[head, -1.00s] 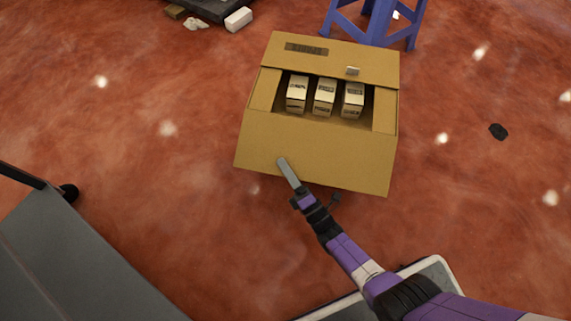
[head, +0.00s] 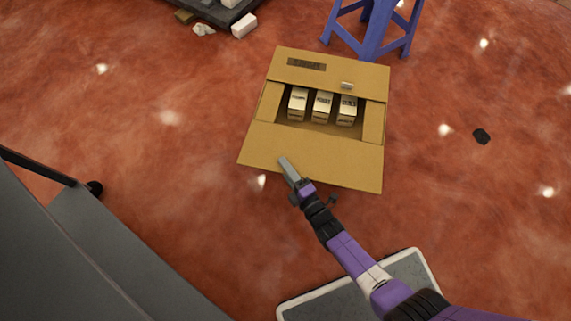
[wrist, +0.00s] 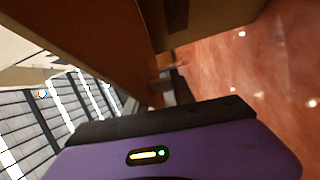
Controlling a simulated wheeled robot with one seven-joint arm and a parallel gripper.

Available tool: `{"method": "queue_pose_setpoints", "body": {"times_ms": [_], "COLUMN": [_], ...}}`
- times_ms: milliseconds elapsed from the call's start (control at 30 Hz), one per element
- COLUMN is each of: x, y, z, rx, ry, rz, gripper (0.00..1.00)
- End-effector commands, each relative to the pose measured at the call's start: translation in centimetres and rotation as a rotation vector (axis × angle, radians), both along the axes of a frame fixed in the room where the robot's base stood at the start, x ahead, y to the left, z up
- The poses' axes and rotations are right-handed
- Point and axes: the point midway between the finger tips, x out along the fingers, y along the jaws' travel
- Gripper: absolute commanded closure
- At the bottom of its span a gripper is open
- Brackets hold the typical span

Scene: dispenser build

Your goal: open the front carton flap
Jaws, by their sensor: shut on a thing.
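An open brown carton (head: 374,122) stands on the floor in the head view, with three small boxes (head: 322,105) in a row inside. Its front flap (head: 330,162) spreads outward, on the side facing me. The back flap (head: 345,77) lies outward at the far side, with a dark printed label. My gripper (head: 286,165) is at the front flap, left of its middle, and is shut on it. The exact contact is hard to see. In the wrist view a brown cardboard panel (wrist: 95,35) rises close in front of my purple gripper body.
A purple stand (head: 372,30) is close behind the carton. A dark pallet or platform (head: 212,8) with a white block (head: 244,25) is at the upper left. A grey surface (head: 130,245) fills the lower left.

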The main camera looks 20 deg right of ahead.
Motion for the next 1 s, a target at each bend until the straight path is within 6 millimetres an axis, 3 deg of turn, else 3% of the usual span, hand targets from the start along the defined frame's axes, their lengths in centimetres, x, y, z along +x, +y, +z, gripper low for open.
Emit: {"method": "queue_pose_setpoints", "body": {"times_ms": [600,633,700,1000], "x": [-0.27,-0.28,-0.25,-0.12], "y": [-0.17,-0.17,-0.15,-0.05], "z": [0.05,0.04,0.08,0.35], "rx": [0.019,0.019,0.019,0.018], "ry": [0.038,0.038,0.037,0.03], "rz": [-0.003,-0.003,-0.003,-0.001], "gripper": [1.0,0.64,0.53,0.53]}}
